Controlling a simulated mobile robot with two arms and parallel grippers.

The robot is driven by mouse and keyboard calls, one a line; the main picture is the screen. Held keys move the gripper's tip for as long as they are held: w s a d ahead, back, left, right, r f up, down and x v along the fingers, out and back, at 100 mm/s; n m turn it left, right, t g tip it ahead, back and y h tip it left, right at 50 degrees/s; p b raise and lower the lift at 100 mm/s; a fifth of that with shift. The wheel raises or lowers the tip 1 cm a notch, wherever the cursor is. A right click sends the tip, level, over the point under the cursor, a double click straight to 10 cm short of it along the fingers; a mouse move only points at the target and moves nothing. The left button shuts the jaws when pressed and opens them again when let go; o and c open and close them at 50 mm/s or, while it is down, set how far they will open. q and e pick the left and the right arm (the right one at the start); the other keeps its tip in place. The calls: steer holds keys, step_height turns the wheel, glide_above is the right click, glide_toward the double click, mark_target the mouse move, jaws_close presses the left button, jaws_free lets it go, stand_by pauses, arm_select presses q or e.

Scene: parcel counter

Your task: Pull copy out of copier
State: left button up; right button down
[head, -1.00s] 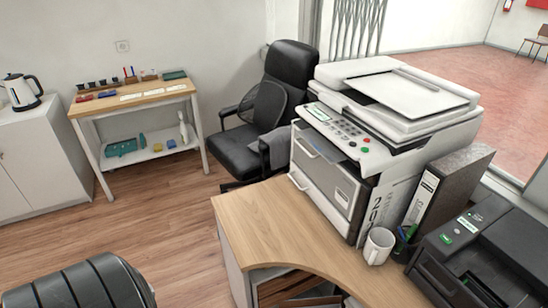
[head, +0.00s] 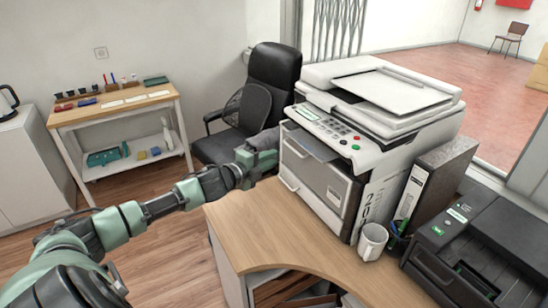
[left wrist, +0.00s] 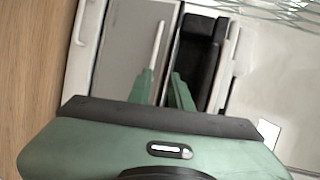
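The white copier (head: 335,190) stands on the wooden desk, with a dark output slot (head: 312,142) below its control panel. The slot also shows in the left wrist view (left wrist: 195,62), beside a grey drawer front with a pale handle (left wrist: 158,48). I cannot make out a copy sheet for certain. My left gripper (head: 272,140) is at the copier's left front, near the slot. In the left wrist view its two green fingers (left wrist: 163,88) are apart, with nothing clearly between them; contact with the copier cannot be told. My right gripper is not in view.
A white mug (head: 372,243), a pen cup (head: 397,243), a binder (head: 432,185) and a black printer (head: 470,245) stand right of the copier. A black office chair (head: 272,85) is behind my left gripper. The desk's front left (head: 255,220) is clear.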

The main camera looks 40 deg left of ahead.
mark_target(303, 147)
arm_select(q)
steer(key=shift+w+d, duration=0.75)
steer(key=shift+w, duration=1.1)
steer(key=shift+w+d, duration=0.8)
steer(key=shift+w, duration=1.1)
steer(key=shift+w+d, duration=0.75)
steer(key=shift+w, duration=1.1)
jaws_close()
steer(key=shift+s, duration=0.15)
